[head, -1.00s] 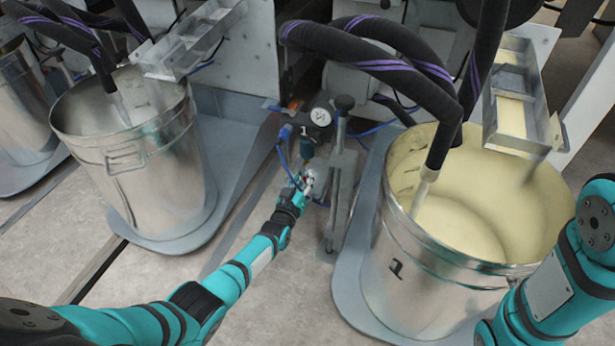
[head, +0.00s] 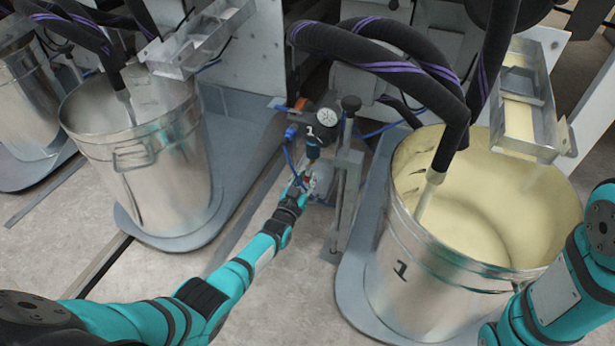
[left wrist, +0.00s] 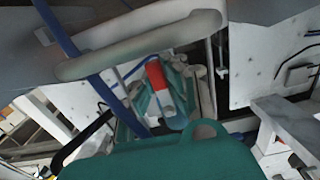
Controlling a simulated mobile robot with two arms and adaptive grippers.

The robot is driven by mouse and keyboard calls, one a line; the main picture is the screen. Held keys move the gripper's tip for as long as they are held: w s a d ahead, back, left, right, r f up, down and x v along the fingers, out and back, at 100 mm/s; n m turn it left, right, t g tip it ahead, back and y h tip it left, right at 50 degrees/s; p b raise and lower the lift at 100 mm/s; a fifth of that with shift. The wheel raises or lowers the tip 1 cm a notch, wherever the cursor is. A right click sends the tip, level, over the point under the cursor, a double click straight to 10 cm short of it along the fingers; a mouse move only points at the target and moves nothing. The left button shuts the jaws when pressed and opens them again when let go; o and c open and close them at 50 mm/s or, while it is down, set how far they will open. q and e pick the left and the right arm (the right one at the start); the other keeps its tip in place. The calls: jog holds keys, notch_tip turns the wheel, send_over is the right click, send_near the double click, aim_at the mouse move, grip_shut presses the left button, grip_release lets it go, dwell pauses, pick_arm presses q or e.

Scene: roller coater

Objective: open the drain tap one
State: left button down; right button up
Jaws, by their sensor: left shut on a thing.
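The pressure unit marked 1 (head: 322,122), with a round dial and a blue-topped part below it, stands between two steel buckets. Drain tap one sits low under this unit. A small red and white piece (left wrist: 158,80), which looks like its handle, shows in the left wrist view. My left gripper (head: 303,184) is at the tap under the unit and is shut on it. The fingers hide most of the tap, so I cannot tell how far it is turned. My right gripper is out of view; only my right arm shows at the right edge.
Another steel bucket (head: 150,170) stands at the left. Thick black hoses (head: 400,45) hang above. A thin metal post (head: 346,190) stands just right of my left gripper. The floor in front is clear.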

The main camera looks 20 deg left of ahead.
aim_at(310, 147)
pick_arm(q)
jog(key=shift+f, duration=0.1)
jog(key=c, duration=1.3)
grip_release()
notch_tip(310, 147, up, 10)
jog(key=shift+r, duration=0.1)
jog(key=shift+s, duration=0.1)
